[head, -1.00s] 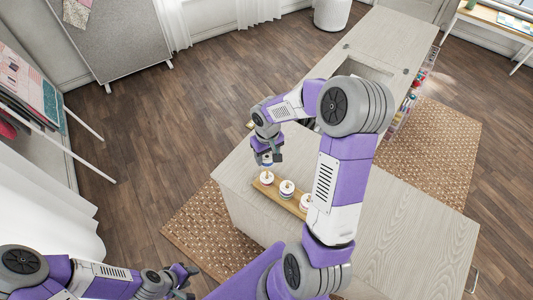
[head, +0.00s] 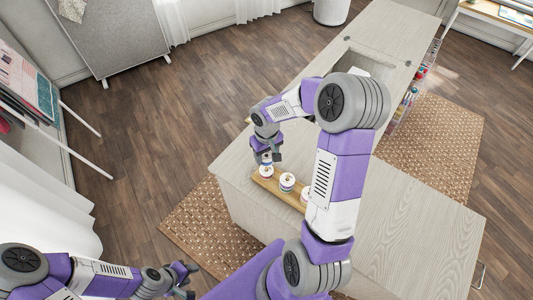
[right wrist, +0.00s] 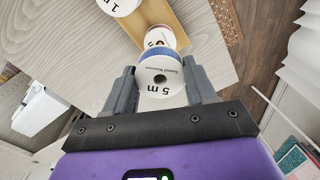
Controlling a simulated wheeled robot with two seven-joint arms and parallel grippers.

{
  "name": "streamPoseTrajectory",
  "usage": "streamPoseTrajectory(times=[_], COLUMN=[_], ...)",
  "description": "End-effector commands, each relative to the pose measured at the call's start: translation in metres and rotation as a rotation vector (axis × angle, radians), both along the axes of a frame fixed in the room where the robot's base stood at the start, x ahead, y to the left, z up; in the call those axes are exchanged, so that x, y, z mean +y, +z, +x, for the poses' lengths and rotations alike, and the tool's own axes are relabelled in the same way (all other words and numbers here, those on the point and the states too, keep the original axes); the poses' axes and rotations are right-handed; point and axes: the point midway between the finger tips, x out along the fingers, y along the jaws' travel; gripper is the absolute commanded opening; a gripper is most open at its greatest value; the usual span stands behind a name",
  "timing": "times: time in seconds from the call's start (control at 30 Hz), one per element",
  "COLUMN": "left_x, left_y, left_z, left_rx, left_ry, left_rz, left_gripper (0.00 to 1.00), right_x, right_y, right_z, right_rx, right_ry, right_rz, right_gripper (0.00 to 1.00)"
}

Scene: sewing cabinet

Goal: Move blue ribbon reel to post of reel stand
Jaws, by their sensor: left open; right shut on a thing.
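My right gripper (head: 267,158) is shut on the blue ribbon reel (right wrist: 161,78), a white spool marked "5 m" with a blue band. In the right wrist view the reel sits between both fingers. Two more white reels (head: 287,182) (head: 305,197) stand along the stand. My left gripper (head: 187,279) is open and empty, well away at lower left.
The stand lies on a pale wooden cabinet top (head: 400,225), which is clear to its right. An opening (head: 368,65) is in the top further back. My right arm hides part of the top and the stand's right end. A woven rug (head: 195,222) lies below.

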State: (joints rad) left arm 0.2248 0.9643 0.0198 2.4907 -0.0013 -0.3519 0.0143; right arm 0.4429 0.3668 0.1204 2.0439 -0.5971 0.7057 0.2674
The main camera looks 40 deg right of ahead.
Motion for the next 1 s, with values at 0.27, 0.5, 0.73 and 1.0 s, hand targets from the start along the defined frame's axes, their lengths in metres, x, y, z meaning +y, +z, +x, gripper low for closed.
streamPoseTrajectory(times=[0.27, 0.5, 0.73, 1.0], left_x=[0.0, 0.0, 0.0, 0.0], left_y=[0.0, -0.004, -0.009, -0.015], left_z=[0.0, 0.0, 0.0, 0.0], left_rx=[0.0, 0.0, 0.0, 0.0], left_ry=[0.0, 0.0, 0.0, 0.0], left_rz=[0.0, 0.0, 0.0, 0.0], left_gripper=[0.43, 0.43, 0.43, 0.43], right_x=[0.0, 0.0, 0.0, 0.0], right_y=[0.0, -0.004, -0.01, -0.017], right_z=[0.0, 0.0, 0.0, 0.0], right_rx=[0.0, 0.0, 0.0, 0.0], right_ry=[0.0, 0.0, 0.0, 0.0], right_rz=[0.0, 0.0, 0.0, 0.0], right_gripper=[0.27, 0.27, 0.27, 0.27])
